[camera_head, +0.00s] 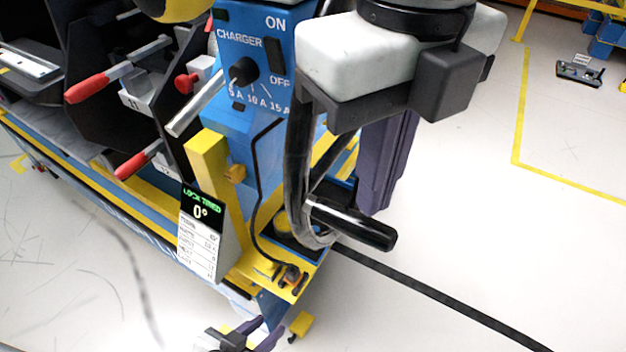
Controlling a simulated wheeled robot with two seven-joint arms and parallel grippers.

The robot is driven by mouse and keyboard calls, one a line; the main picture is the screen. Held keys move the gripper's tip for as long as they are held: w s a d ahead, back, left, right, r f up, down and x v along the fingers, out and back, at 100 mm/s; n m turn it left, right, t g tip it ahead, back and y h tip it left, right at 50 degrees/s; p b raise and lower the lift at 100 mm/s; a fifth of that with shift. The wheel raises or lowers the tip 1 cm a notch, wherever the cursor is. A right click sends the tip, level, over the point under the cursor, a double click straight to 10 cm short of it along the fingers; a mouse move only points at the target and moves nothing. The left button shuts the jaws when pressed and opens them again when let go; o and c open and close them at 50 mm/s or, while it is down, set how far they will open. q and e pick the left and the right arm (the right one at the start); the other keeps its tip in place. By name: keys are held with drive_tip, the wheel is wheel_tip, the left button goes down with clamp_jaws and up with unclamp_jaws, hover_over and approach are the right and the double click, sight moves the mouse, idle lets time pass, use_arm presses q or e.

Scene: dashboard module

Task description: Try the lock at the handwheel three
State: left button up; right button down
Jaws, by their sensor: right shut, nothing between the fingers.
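The handwheel (299,160) is a dark rim seen nearly edge-on at the end of the blue and yellow cart, with a black crank handle (352,223) sticking out to the lower right. The small display (203,203) beside it reads "LOCK TRIED" and 0°. My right gripper (374,203) has a white and grey body with purple fingers pointing down. Its fingers are shut and empty, just behind the handle; I cannot tell whether they touch it. My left gripper (262,338) shows only in part at the bottom edge, below the cart's corner; its jaw state is unclear.
A blue charger box (255,60) with a black knob stands behind the wheel. Red-tipped levers (98,84) stick out at left. A black cable (440,297) crosses the pale floor. The floor at right is mostly free, with yellow lines (517,125).

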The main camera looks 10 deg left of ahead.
wheel_tip(320, 180, up, 5)
drive_tip(key=p, duration=0.3)
drive_tip(key=shift+r, duration=0.15)
idle(0.5)
